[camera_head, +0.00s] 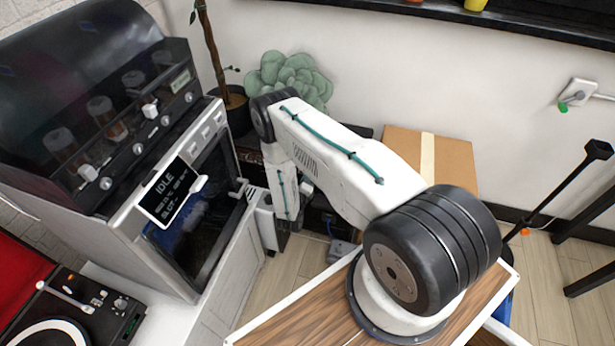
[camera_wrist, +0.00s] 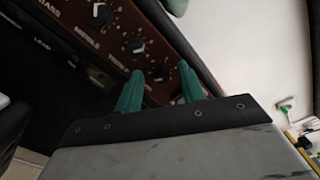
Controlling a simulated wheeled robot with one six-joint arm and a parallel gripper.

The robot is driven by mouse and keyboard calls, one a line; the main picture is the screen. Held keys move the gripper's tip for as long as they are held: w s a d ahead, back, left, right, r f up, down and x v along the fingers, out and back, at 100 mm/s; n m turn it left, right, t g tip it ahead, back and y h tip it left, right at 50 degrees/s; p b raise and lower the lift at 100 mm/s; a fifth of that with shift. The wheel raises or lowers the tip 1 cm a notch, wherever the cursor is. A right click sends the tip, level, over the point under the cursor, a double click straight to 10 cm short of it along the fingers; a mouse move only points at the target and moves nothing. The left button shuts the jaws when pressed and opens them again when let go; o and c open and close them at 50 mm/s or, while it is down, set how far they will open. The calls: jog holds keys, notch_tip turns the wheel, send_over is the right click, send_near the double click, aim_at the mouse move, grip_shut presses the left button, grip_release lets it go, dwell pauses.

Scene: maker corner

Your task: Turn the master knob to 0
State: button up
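In the wrist view, a dark red-brown amplifier panel (camera_wrist: 118,30) crosses the upper left with a slanting row of black knobs. One knob (camera_wrist: 98,14) is near the label MIDDLE, and another knob (camera_wrist: 133,45) is beyond it. A third knob (camera_wrist: 161,73) shows between my fingertips; its label is not readable, so I cannot tell for sure that it is the master. My gripper (camera_wrist: 160,69) is open, with its two teal fingers apart on either side of this knob in the picture. Whether they touch it is unclear. In the head view my gripper is hidden.
In the head view, a machine with a screen reading IDLE (camera_head: 169,192) stands left of my arm. A potted plant (camera_head: 237,112) and a cardboard box (camera_head: 450,160) are behind it. A black stand (camera_head: 560,185) is at right. Some floor (camera_head: 545,270) is clear there.

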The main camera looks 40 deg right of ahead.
jog(key=shift+s, duration=0.1)
jog(key=v, duration=0.7)
jog(key=shift+s+a, duration=0.2)
jog(key=shift+a, duration=0.05)
